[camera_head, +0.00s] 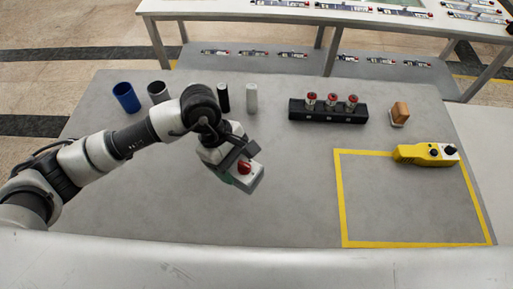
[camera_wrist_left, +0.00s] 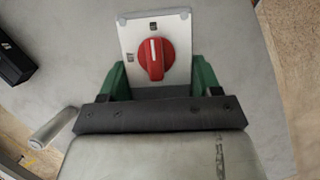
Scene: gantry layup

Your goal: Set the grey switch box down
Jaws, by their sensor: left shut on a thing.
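The grey switch box (camera_head: 252,181) has a light grey face with a red rotary knob. It hangs from my left gripper (camera_head: 238,175) over the left-middle part of the grey table (camera_head: 200,210). In the left wrist view the switch box (camera_wrist_left: 130,38) sits between the green fingers of my left gripper (camera_wrist_left: 162,80), which are shut on its sides. Its lower part is hidden by the gripper. How far it is above the table is hard to tell. My right gripper is in neither view.
A yellow-outlined square (camera_head: 340,200) lies at the right, with a yellow control box (camera_head: 425,154) at its upper right corner. Behind are a black rack (camera_head: 330,117) with red-topped cylinders, a brown block (camera_head: 399,112), a blue cup (camera_head: 126,97) and a white cylinder (camera_head: 251,98).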

